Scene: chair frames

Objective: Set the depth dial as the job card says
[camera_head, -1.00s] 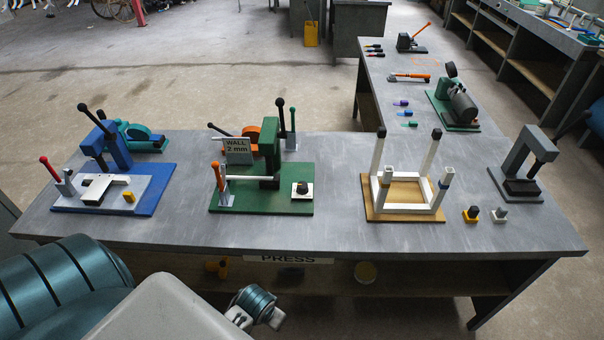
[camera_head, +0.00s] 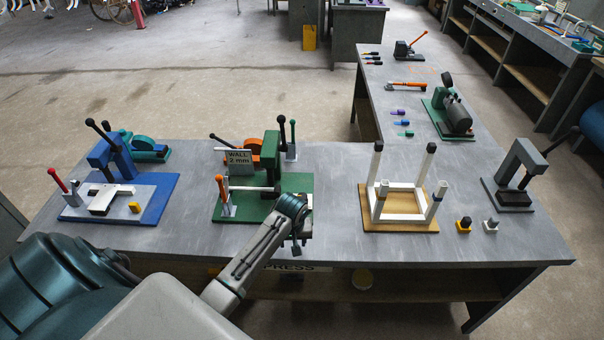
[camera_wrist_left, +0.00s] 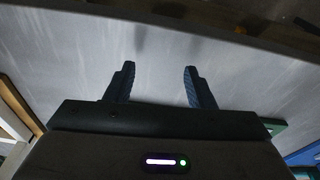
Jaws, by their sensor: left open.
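My left gripper (camera_head: 296,248) points down over the table's front part, just in front of that base. In the left wrist view the left gripper (camera_wrist_left: 160,72) is open, with nothing between its fingers and bare grey table beyond. My right gripper is out of view.
The blue press (camera_head: 112,155) stands left. The grey table (camera_head: 335,190) is clear between the green base and the chair frame.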

